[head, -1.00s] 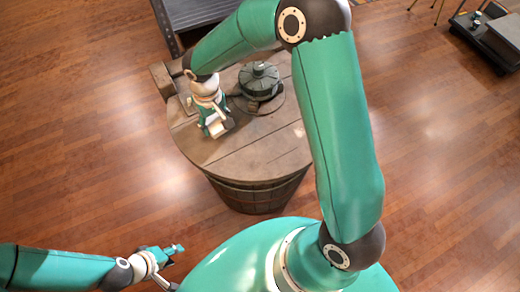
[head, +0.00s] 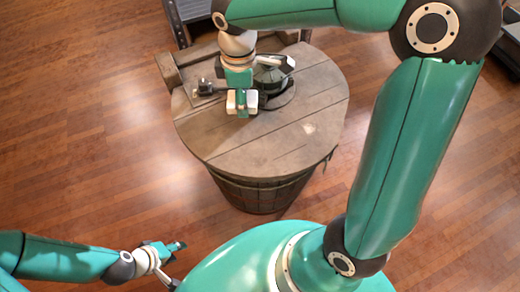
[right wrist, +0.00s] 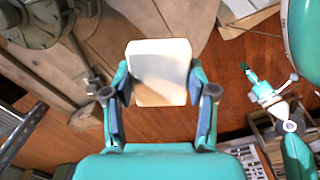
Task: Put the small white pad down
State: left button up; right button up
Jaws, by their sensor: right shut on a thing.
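The small white pad (head: 251,101) is held in my right gripper (head: 241,102) over the wooden barrel top (head: 262,150). In the right wrist view the pad (right wrist: 160,62) sits between the two fingers of the gripper (right wrist: 158,80), which press on its sides. I cannot tell from the head view how far it is above the wood. My left gripper (head: 178,262) is low at the left, away from the barrel, and empty; its fingers look spread, also in the right wrist view (right wrist: 270,76).
A dark green round metal device (head: 270,76) stands on the barrel top just behind the right gripper. A small dark fitting (head: 206,88) is to its left. The front and right of the barrel top are clear. A dark metal shelf (head: 190,10) is behind.

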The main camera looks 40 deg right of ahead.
jog(key=s+r+n, duration=0.1)
jog(key=s+n, duration=0.1)
jog(key=s+d+r+n+b, duration=0.1)
jog(key=n, duration=0.1)
jog(key=shift+s+r, duration=0.35)
jog(key=b, duration=0.3)
send_over(258, 149)
jog(key=shift+n, duration=0.4)
notch_tip(258, 149, down, 16)
jog(key=shift+r, duration=0.25)
jog(key=shift+f+b, duration=0.35)
jog(key=shift+f, duration=1.7)
jog(key=o, duration=1.3)
jog(key=shift+f, duration=0.1)
jog(key=shift+o, duration=0.2)
